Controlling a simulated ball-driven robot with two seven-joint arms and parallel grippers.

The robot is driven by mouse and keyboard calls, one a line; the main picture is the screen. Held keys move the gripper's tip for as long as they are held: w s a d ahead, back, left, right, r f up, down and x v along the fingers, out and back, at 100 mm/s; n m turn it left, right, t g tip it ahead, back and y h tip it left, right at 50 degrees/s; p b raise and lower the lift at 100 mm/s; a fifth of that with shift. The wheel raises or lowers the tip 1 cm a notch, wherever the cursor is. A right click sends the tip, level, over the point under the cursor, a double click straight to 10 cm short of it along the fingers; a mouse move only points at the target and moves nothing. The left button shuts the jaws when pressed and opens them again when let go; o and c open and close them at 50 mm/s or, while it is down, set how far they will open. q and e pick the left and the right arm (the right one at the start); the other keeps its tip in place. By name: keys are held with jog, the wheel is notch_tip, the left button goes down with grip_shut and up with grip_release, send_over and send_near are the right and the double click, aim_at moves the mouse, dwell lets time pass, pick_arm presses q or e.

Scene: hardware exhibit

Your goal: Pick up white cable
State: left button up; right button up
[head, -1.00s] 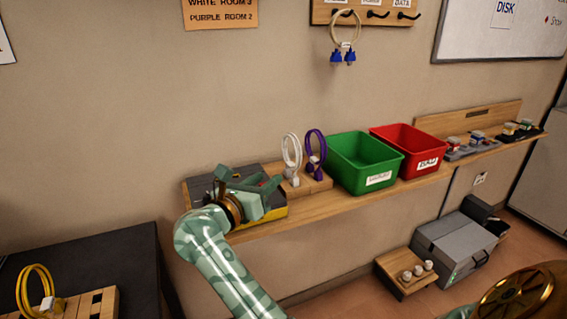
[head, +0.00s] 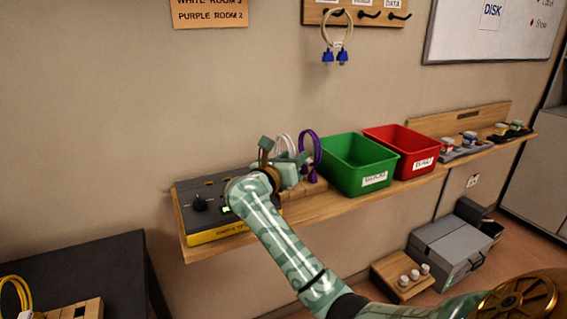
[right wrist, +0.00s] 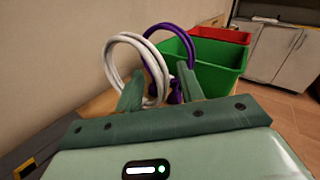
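The white cable (head: 281,146) is a coiled loop standing upright on a small wooden stand (head: 304,190) on the wall shelf. In the right wrist view the white cable (right wrist: 128,44) rises just ahead of the fingers, its lower part between them. My right gripper (head: 284,160) is open in front of it, fingers apart; its fingers also show in the right wrist view (right wrist: 160,88). The gripper hides the cable's lower part in the head view. I cannot tell whether a finger touches the cable. My left gripper is not in view.
A purple cable (head: 313,150) stands close to the right of the white one. A green bin (head: 362,186) and a red bin (head: 421,168) follow along the shelf. A grey and yellow tester box (head: 205,205) is at the shelf's left end. A yellow cable (head: 16,288) is lower left.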

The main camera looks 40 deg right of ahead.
grip_shut()
jog(key=shift+r, duration=0.1)
